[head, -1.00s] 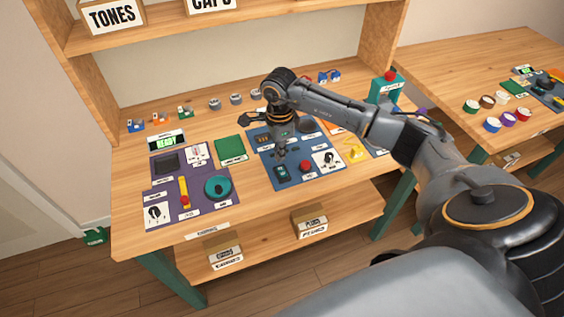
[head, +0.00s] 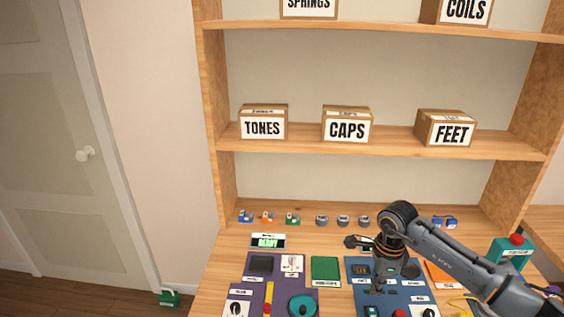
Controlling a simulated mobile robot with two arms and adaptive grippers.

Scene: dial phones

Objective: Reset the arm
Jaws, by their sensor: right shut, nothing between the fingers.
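My right arm comes in from the lower right. Its gripper (head: 378,287) points down over the blue mat (head: 352,268), shut and empty. The gripper and wrist cover part of the mat and the parts on it. Whether the fingertips touch anything there is too small to tell. My left gripper is not in view.
A purple mat (head: 250,287) with parts and a green pad (head: 325,269) lie left of the blue mat. A READY display (head: 268,242) stands behind. Small parts line the table's back.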

